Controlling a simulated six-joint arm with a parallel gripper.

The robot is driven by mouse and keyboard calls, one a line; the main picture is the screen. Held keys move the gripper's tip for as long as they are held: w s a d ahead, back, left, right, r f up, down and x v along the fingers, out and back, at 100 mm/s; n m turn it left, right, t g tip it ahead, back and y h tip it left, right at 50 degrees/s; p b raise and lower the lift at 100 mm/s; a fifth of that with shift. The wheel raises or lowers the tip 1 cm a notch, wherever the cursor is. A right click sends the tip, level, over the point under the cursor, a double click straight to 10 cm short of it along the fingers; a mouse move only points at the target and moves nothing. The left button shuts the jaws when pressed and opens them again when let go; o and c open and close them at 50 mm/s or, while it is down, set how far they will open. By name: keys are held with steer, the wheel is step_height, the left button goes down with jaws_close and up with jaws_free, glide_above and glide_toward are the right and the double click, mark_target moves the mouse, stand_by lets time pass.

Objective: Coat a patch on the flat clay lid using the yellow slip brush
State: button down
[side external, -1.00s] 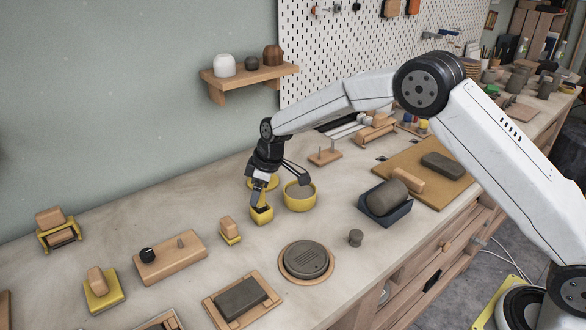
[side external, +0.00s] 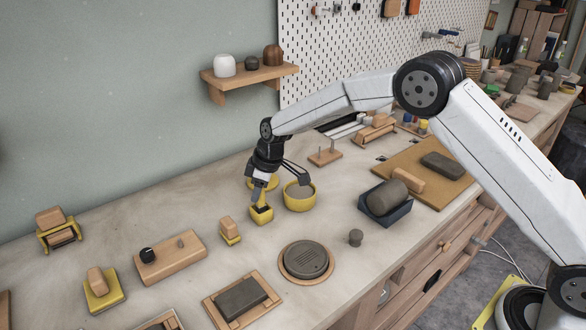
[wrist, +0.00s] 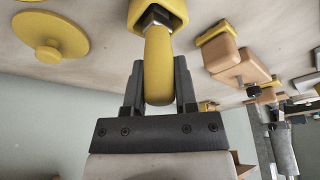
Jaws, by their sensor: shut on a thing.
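My gripper (wrist: 159,72) is shut on the yellow slip brush (wrist: 158,68), with its black fingers on both sides of the rounded handle. In the side external view, my gripper (side external: 261,190) is above a small yellow holder (side external: 261,216). The brush's lower end is at this holder, and its bristles are hidden. A round yellow pot (side external: 299,204) with greyish contents stands just right of it. The flat clay lid (side external: 305,259), a dark grey disc with fine marks, lies on a round wooden board nearer the front edge. No coated patch can be made out on it.
A yellow knobbed disc (wrist: 47,38) lies beside the holder. A small wood-and-yellow block (side external: 229,231) stands to the left. Bare tabletop lies between holder and lid.

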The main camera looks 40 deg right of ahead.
steer(key=shift+r, duration=0.15)
steer(key=shift+r, duration=2.9)
steer(key=s+d+r, duration=0.1)
steer(key=d+r, duration=0.3)
steer(key=d, duration=0.8)
steer(key=shift+f, duration=0.2)
steer(key=shift+f, duration=2.85)
steer(key=shift+f, duration=0.5)
